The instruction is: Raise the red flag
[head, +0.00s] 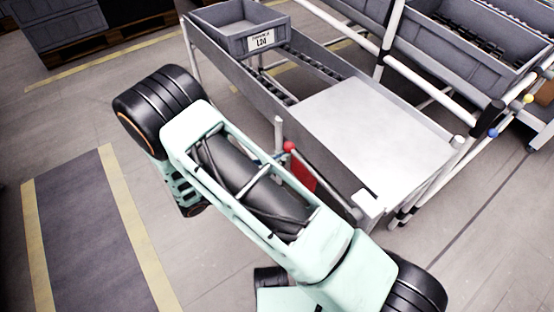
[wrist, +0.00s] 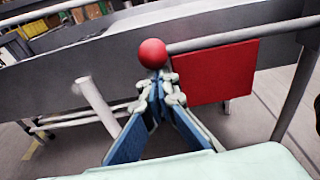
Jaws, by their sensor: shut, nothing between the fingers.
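The red flag (wrist: 213,72) is a flat red panel hanging below a grey rod (wrist: 235,37) in the wrist view. A red ball (wrist: 153,53) sits at the rod's left end. My gripper (wrist: 158,82) is shut and empty, its fingertips just below the ball in the picture; I cannot tell whether they touch it. In the head view the flag (head: 303,172) and ball (head: 289,146) show beside the grey cart's near side. My arm hides part of the flag there, and little of my gripper (head: 270,157) shows.
The grey cart (head: 399,125) has a bare light top and a grey bin (head: 238,28) labelled L24 at its far end. A short white post (wrist: 97,105) stands left of my gripper. Another rack with bins (head: 477,50) stands behind.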

